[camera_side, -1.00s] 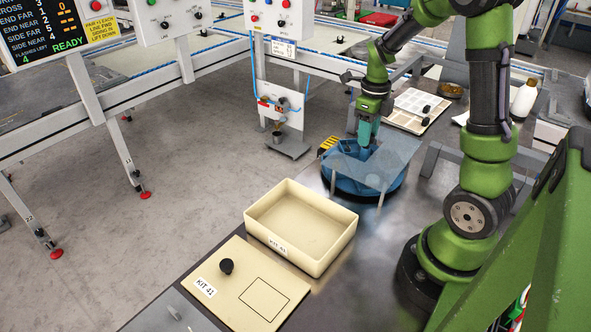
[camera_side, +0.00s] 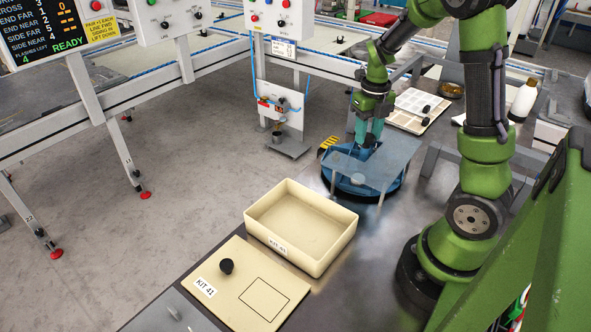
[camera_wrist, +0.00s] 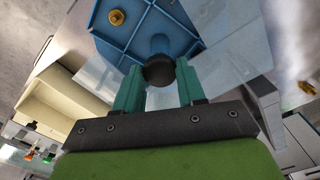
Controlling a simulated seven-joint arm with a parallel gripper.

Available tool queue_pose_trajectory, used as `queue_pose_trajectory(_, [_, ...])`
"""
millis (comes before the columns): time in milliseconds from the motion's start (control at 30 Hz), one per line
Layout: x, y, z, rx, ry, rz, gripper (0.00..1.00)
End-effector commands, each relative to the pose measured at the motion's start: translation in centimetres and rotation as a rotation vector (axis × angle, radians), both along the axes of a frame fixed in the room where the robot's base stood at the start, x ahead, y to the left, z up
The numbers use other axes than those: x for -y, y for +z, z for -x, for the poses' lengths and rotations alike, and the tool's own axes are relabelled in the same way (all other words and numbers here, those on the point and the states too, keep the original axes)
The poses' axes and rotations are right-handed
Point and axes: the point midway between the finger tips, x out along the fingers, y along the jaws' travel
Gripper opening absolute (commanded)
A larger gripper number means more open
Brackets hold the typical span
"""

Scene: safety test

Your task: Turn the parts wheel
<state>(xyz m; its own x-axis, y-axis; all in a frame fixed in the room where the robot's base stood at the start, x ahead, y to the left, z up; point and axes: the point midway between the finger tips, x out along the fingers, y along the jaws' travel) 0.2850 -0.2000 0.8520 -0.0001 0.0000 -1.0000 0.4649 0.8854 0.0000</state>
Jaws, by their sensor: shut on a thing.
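The parts wheel (camera_side: 345,187) is a round blue tray with walled compartments, standing on the dark bench. A clear flat cover (camera_side: 395,158) lies above part of it. My gripper (camera_side: 369,142) reaches down at the uncovered side of the wheel. In the wrist view its teal fingers (camera_wrist: 160,80) are shut on a dark round knob (camera_wrist: 159,70) on a blue post of the wheel. A brass part (camera_wrist: 117,17) sits in a compartment (camera_wrist: 150,28).
A cream bin (camera_side: 318,230) labelled as a kit stands empty in front of the wheel. A KIT 41 board (camera_side: 235,290) with a black knob (camera_side: 227,266) lies nearer. A compartmented tray (camera_side: 412,102) and a white bottle (camera_side: 522,100) are behind.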

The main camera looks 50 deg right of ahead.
Motion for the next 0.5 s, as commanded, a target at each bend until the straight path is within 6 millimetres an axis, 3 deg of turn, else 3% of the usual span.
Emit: queue_pose_trajectory(500, [-0.02, 0.17, -0.02, 0.001, -0.262, -0.003, 0.0])
